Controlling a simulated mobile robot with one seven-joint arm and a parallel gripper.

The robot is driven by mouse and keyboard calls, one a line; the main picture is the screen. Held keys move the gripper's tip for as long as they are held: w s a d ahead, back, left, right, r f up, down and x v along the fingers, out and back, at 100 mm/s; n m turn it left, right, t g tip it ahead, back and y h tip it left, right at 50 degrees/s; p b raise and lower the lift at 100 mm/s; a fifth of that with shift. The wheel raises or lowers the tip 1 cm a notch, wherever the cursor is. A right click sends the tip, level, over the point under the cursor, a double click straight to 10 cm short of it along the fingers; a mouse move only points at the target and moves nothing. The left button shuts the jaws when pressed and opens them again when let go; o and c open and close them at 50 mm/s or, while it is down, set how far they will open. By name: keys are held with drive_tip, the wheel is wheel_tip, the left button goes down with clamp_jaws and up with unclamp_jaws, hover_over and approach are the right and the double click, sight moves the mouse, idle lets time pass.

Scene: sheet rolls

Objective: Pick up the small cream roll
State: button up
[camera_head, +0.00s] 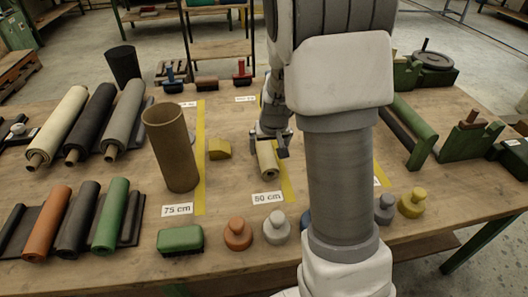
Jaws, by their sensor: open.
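The small cream roll (267,161) lies on the wooden table in the middle, just behind the "50 cm" label. Its near end with a dark core hole faces me. My gripper (269,143) is at the far part of the roll, with its dark fingers low and close around or just over it. The jaws are open; whether they touch the roll cannot be told. My own arm hides the table to the right of the roll.
A larger cream roll (62,122) lies far left beside dark and grey rolls. Stamps, including an orange one (238,235) and a grey one (276,229), and a green brush (180,239) line the front edge.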

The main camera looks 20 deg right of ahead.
sight(268, 153)
drive_tip(key=b+x, duration=0.1)
drive_tip(key=x, duration=0.5)
drive_tip(key=shift+w+d+f, duration=0.1)
drive_tip(key=shift+w+f, duration=0.1)
drive_tip(key=shift+w, duration=0.05)
drive_tip(key=shift+r, duration=0.1)
clamp_jaws()
